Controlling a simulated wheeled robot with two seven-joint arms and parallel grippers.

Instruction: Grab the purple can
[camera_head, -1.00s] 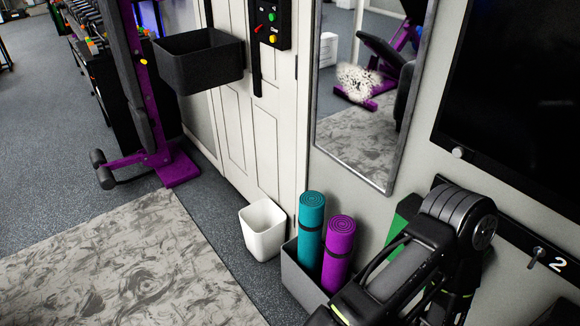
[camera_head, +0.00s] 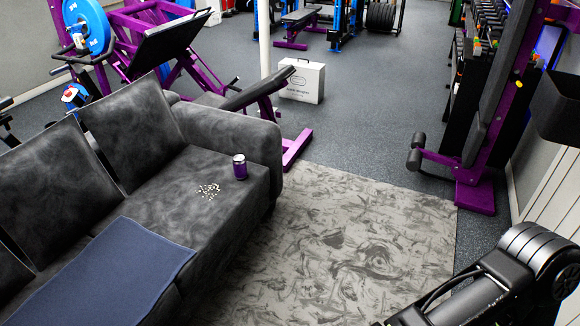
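The purple can (camera_head: 239,167) stands upright on the seat of a dark grey sofa (camera_head: 145,185), near the armrest at its right end. It has a silver top. A small scatter of white bits (camera_head: 208,191) lies on the seat just left of the can. One of my arms shows at the lower right, well apart from the can; its gripper is out of the frame. My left gripper is not in view.
A blue towel (camera_head: 105,275) lies over the sofa's near part. A grey patterned rug (camera_head: 350,240) covers open floor right of the sofa. A purple machine (camera_head: 475,190) stands at the right. A white box (camera_head: 302,82) and purple gym machines are behind the sofa.

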